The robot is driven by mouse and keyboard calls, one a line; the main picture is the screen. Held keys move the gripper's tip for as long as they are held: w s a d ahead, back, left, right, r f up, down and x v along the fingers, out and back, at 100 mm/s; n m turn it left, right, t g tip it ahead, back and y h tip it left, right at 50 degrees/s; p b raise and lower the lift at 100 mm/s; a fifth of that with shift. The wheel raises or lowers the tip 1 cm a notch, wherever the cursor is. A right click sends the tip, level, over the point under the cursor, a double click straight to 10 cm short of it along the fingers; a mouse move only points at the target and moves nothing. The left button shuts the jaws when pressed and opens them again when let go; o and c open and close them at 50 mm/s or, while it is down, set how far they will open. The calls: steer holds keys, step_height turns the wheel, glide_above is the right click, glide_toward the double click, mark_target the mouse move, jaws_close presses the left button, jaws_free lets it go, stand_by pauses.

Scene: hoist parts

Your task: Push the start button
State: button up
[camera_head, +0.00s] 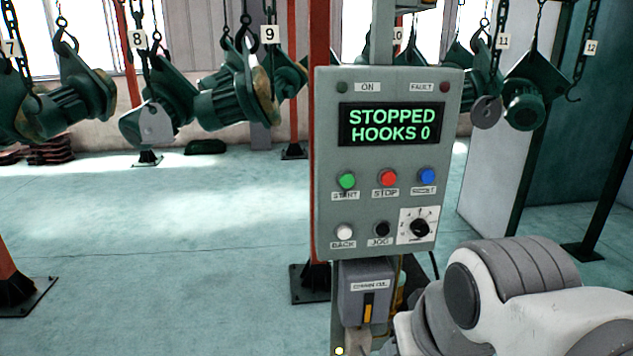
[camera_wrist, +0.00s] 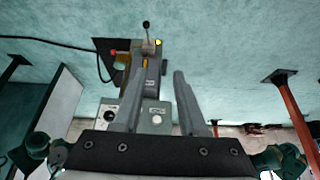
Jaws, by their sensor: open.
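The green start button (camera_head: 347,181) sits at the left of the upper button row on the grey control panel (camera_head: 327,215). The display (camera_head: 392,124) reads "STOPPED HOOKS 0". The red stop button (camera_head: 388,178) and a blue button (camera_head: 427,176) are to its right. My gripper (camera_wrist: 158,68) is open and empty in the wrist view, fingers apart. The panel (camera_wrist: 135,107) appears upside down behind the fingers there, with the white button (camera_wrist: 157,119) showing; the start button is hidden. In the head view only my arm shows, at the lower right, not over the buttons.
A white back button (camera_head: 344,232), black jog button (camera_head: 381,229) and rotary knob (camera_head: 419,228) form the lower row. A grey box (camera_head: 353,303) hangs below the panel. A red post (camera_head: 319,50) stands behind. Green hoist parts (camera_head: 232,95) hang from chains.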

jaws_close()
stand_by(1.4)
